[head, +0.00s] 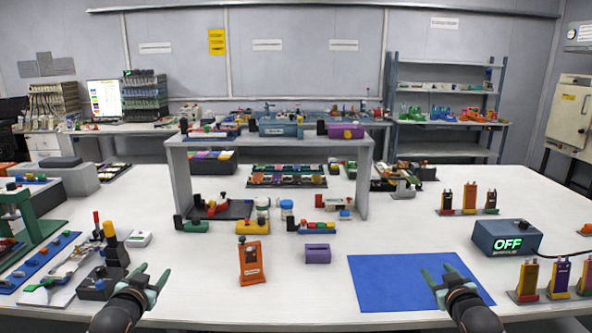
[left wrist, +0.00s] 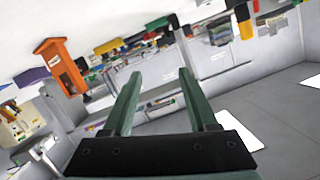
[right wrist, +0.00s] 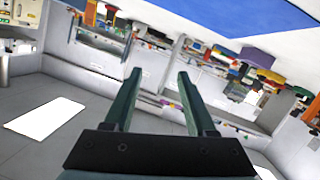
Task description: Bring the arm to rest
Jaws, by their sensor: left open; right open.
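My left gripper (head: 152,283) is open and empty, held over the front edge of the white table. Its two green fingers stand apart with nothing between them in the left wrist view (left wrist: 155,95). My right gripper (head: 437,280) is open and empty at the front right, in front of or over the blue mat's right side. Its fingers are also apart and empty in the right wrist view (right wrist: 158,95). The blue mat (head: 405,280) is bare. An orange pouch cell holder (head: 251,262) stands upright between the grippers, apart from both, and a purple block (head: 317,254) sits behind it.
Tools and a green press (head: 32,225) crowd the left.

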